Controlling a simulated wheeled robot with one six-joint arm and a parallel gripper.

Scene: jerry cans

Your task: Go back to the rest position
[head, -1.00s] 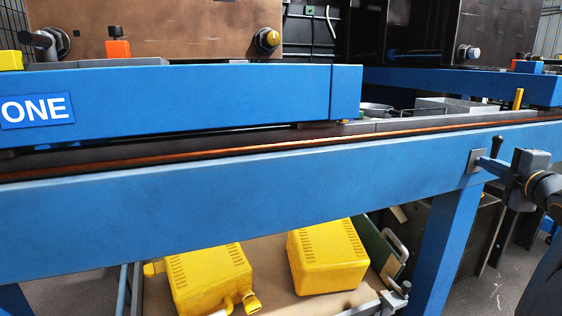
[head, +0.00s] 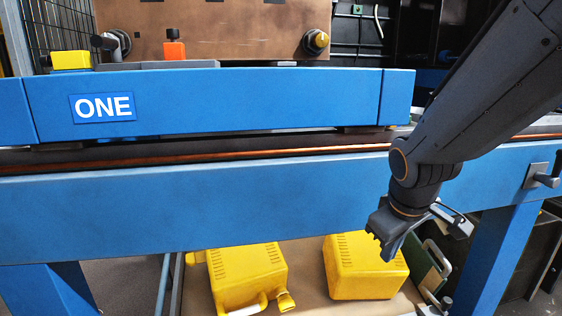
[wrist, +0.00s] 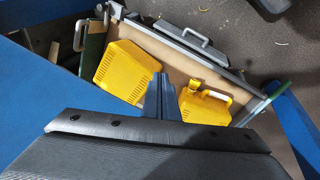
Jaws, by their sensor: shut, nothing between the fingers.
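My gripper (head: 384,238) hangs at the lower end of my arm, at the right of the head view, in front of the blue frame beam (head: 250,205). Its fingers (wrist: 162,100) are shut and empty in the wrist view. Two yellow jerry cans lie below the beam on a tan board (head: 310,306). The left can (head: 245,272) has a handle and spout facing front; the right can (head: 362,268) is partly behind my gripper. In the wrist view one can (wrist: 127,72) is left of the fingers and the other (wrist: 205,104) is to their right.
A blue beam marked ONE (head: 230,105) runs above, with a yellow block (head: 72,60) and an orange block (head: 174,50) on its far side. A blue leg (head: 500,255) stands at the right. Metal handles (wrist: 190,38) line the board's edge. Grey floor (wrist: 265,50) lies beyond it.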

